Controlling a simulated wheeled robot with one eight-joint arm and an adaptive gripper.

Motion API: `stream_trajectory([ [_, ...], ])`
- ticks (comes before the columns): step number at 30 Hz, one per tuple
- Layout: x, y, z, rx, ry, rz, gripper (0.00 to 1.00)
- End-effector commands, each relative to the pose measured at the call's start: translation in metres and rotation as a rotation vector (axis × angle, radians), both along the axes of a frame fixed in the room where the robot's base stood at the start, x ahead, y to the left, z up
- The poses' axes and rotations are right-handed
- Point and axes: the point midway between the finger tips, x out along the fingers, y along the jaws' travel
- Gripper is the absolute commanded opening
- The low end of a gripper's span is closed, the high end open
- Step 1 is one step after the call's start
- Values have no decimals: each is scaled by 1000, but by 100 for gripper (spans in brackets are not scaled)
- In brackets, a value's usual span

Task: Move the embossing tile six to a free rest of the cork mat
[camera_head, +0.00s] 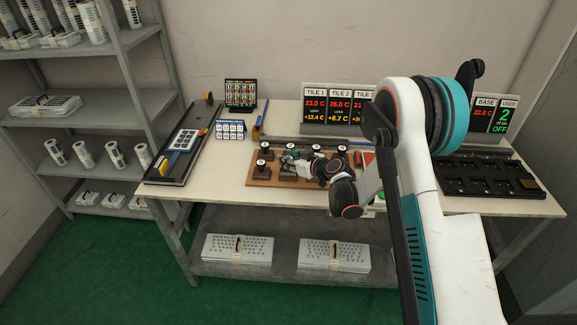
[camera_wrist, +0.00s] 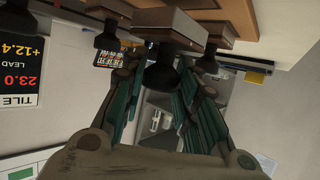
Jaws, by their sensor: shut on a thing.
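The brown cork mat (camera_head: 256,181) lies on the middle of the table, with several dark brown tiles with black knobs (camera_head: 263,168) on it. My gripper (camera_head: 291,156) is low over the mat, among the tiles. In the wrist view its green-padded fingers (camera_wrist: 163,75) are on both sides of a black knob. That knob belongs to a brown tile (camera_wrist: 165,27), which I take as the held one. I cannot read a number on it, nor tell whether it touches the mat. Other knobbed tiles stand close on both sides. My arm hides the mat's right part.
A black tray with slots (camera_head: 505,190) lies at the right. A long dark tray (camera_head: 164,171) with a keypad sheet (camera_head: 189,138) is at the left. A small blue-white rack (camera_head: 230,130) and display boards (camera_head: 338,108) stand behind. The table's front left is clear.

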Motion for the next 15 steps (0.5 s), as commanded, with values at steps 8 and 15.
stream_trajectory([
  [8,0,0,-22,0,0,0,0],
  [15,0,0,-25,0,0,0,0],
])
